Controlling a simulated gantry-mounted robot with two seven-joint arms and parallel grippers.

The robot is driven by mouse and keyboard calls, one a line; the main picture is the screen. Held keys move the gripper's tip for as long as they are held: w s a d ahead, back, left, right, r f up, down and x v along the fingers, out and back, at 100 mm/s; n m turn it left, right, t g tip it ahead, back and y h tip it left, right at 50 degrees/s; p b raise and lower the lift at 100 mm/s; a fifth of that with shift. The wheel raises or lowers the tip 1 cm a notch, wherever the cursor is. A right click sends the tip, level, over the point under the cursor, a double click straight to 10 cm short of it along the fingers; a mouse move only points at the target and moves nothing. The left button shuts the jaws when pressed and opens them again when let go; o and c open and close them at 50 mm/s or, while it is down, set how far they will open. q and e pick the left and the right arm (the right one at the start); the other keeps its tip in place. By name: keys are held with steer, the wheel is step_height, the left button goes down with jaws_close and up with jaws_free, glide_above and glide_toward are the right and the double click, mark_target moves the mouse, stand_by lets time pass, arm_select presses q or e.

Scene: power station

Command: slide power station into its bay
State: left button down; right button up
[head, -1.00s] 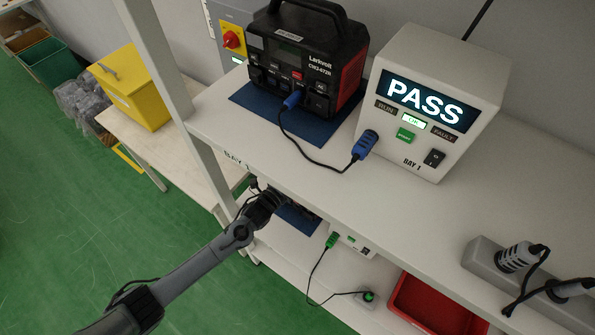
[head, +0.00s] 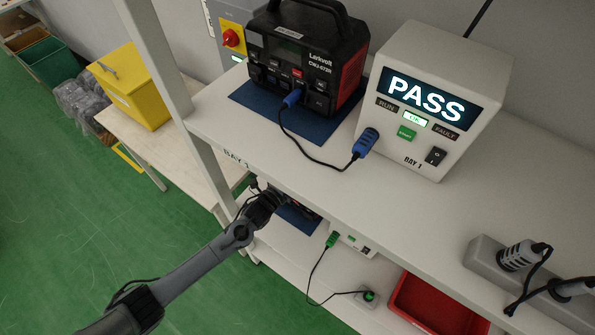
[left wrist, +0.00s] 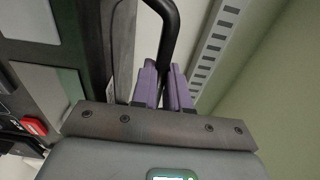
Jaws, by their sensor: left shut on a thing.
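My left arm reaches in under the upper shelf, and its gripper (head: 272,198) is at the lower shelf, its tips partly hidden by the shelf edge. In the left wrist view its purple fingers (left wrist: 164,88) are shut around a black bar-like handle (left wrist: 168,25). A dark power station (head: 290,203) shows only partly at the gripper, beside a blue mat (head: 299,219) on the lower shelf. Another black and red power station (head: 305,62) stands upright on a blue mat (head: 250,103) on the upper shelf, plugged with a blue connector (head: 291,98). My right gripper is out of view.
A white tester (head: 462,140) marked BAY 1 reads PASS on the upper shelf (head: 300,185). Below are a green plug and cable (head: 331,239) and a red bin (head: 440,308). A shelf post (head: 165,60) stands left of the upper bay. A socket strip (head: 490,262) is at right.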

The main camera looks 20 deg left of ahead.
arm_select(q)
steer(key=shift+w+r, duration=0.15)
steer(key=shift+r, duration=0.05)
steer(key=c, duration=1.1)
jaws_free()
steer(key=shift+f, duration=0.1)
steer(key=shift+o, duration=0.2)
steer(key=shift+f, duration=0.1)
